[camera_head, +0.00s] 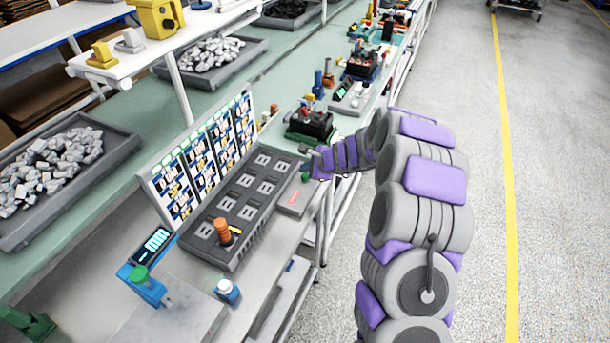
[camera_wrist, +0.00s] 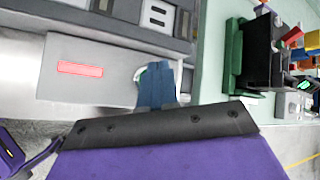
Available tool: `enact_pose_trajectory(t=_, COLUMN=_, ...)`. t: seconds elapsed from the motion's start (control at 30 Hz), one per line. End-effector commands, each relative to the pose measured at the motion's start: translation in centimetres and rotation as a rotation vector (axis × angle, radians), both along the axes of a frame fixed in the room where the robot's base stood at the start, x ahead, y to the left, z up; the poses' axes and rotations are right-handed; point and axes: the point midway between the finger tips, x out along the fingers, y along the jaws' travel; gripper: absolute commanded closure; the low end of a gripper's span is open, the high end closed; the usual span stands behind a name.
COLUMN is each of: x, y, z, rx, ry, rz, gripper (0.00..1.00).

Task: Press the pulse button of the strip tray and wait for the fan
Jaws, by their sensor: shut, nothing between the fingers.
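The strip tray (camera_head: 215,215) is a long dark grey tray with rows of square light-framed slots, on the bench in the head view. At its right end is a light grey box (camera_head: 290,204) with a lit red display, also in the wrist view (camera_wrist: 105,88). A green round button (camera_head: 305,178) sits on this box. My gripper (camera_head: 311,168) is shut and empty, with its tips at the button. In the wrist view the blue fingers (camera_wrist: 155,85) cover most of the button; contact cannot be told. I cannot make out a fan.
A lit panel of pictures (camera_head: 205,155) stands behind the tray. An orange knobbed piece (camera_head: 222,230) stands on the tray's near end. A black block on a green base (camera_head: 310,124) is close beyond the box. A blue device with a display (camera_head: 150,262) stands at the lower left.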

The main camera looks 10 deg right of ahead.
Motion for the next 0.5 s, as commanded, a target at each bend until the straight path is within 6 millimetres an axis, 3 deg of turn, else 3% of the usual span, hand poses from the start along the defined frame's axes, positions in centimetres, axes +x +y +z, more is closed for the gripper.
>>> enact_pose_trajectory(t=0.17, x=0.0, y=0.0, z=0.5, rx=0.000, ry=0.000, rz=0.000, gripper=1.00)
enact_pose_trajectory(t=0.5, x=0.0, y=0.0, z=3.7, rx=0.000, ry=0.000, rz=0.000, gripper=1.00)
